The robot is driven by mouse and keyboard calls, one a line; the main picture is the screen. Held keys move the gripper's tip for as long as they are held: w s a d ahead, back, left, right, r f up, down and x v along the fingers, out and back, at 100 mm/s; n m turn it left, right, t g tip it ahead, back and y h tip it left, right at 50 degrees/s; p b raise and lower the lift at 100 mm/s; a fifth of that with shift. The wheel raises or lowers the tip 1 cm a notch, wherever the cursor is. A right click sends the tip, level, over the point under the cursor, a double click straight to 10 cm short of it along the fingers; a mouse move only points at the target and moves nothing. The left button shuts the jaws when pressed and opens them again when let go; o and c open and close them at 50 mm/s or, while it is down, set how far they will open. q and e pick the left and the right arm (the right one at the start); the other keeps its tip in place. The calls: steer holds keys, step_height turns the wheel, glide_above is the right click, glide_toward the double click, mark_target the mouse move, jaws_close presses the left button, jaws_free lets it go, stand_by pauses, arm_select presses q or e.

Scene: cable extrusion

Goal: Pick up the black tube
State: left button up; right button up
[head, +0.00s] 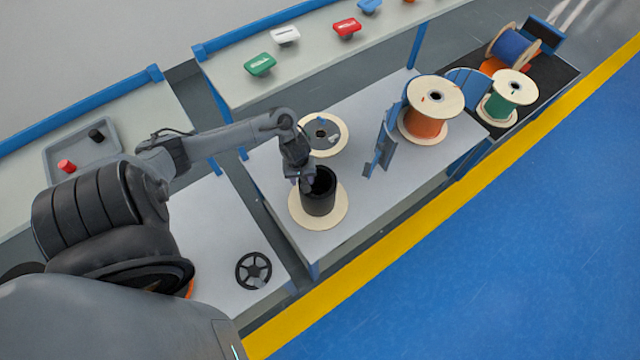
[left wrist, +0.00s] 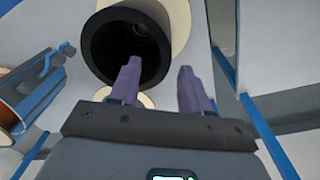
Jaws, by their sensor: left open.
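The black tube (head: 318,203) is a hollow cylinder standing upright on a pale round flange (head: 335,218) on the grey table. My left gripper (head: 306,184) is at the tube's upper left rim in the head view. In the left wrist view the tube (left wrist: 97,45) shows its open end. My left gripper (left wrist: 160,82) is open and empty there. Its left finger overlaps the tube's opening, and its right finger lies outside the rim. I cannot tell whether either finger touches the tube. My right gripper is not in view.
Another pale flange (head: 338,137) with a grey centre lies behind the tube. A blue bracket (head: 381,143) and an orange cable spool (head: 424,124) stand to the right. A black spoked wheel (head: 253,270) lies on the nearer table at left.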

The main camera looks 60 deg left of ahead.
arm_select(q)
steer(key=shift+s+a+r+n, duration=0.15)
steer(key=shift+a+r+n, duration=0.3)
steer(key=shift+a, duration=0.15)
steer(key=shift+s+a+f+g, duration=0.1)
steer(key=shift+a+g, duration=0.2)
steer(key=shift+n, duration=0.25)
step_height(320, 180, down, 5)
steer(key=shift+f+b, duration=0.1)
steer(key=shift+b, duration=0.85)
step_height(320, 180, down, 5)
steer(key=shift+f+b, duration=0.1)
steer(key=shift+b, duration=0.95)
steer(key=shift+c, duration=0.5)
jaws_close()
